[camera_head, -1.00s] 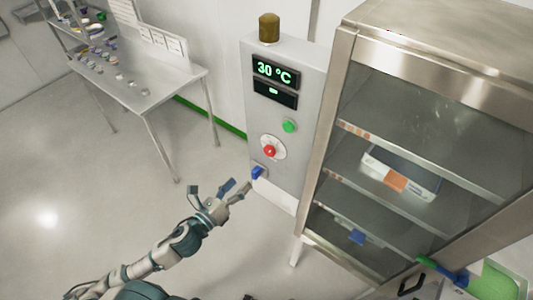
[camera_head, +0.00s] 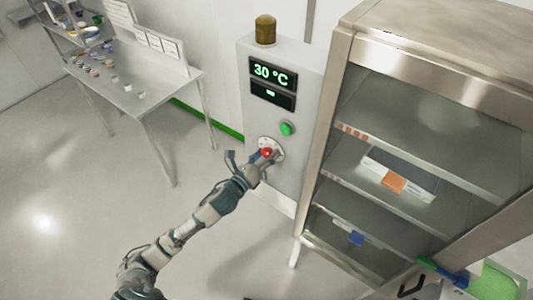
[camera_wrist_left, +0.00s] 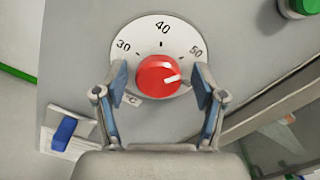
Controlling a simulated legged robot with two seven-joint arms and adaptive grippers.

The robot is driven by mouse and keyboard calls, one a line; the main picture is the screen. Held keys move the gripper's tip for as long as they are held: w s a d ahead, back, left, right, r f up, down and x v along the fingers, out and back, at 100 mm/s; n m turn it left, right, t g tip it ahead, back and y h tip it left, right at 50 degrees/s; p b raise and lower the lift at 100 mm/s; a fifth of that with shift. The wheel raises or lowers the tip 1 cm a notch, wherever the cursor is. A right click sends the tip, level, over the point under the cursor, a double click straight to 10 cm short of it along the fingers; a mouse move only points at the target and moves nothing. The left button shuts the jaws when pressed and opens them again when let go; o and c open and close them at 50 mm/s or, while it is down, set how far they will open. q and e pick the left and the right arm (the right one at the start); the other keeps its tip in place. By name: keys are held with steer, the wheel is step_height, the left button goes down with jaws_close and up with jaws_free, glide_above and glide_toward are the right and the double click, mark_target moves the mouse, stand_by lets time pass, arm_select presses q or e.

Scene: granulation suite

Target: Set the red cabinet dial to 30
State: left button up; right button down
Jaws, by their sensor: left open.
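The red dial (camera_head: 266,153) is on the front of the grey control panel (camera_head: 275,186), partly covered by my left gripper. In the left wrist view the red knob (camera_wrist_left: 158,77) sits on a white scale plate (camera_wrist_left: 160,38) marked 30, 40 and 50. My left gripper (camera_head: 258,162) is open at the dial. In the left wrist view its two fingers (camera_wrist_left: 160,82) stand on either side of the knob, with gaps showing. The right gripper is not in view.
The display (camera_head: 272,75) reads 30 °C. A green button (camera_head: 287,128) is above the dial, and a blue switch (camera_wrist_left: 64,133) is at lower left in the wrist view. A glass-fronted cabinet (camera_head: 345,75) stands close on the right. A steel table (camera_head: 150,97) is at left.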

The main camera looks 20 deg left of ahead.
arm_select(q)
steer(key=shift+a, duration=0.25)
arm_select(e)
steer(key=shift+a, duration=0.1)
arm_select(q)
steer(key=c, duration=0.7)
steer(key=shift+d, duration=0.15)
steer(key=c, duration=0.4)
steer(key=shift+c, duration=0.2)
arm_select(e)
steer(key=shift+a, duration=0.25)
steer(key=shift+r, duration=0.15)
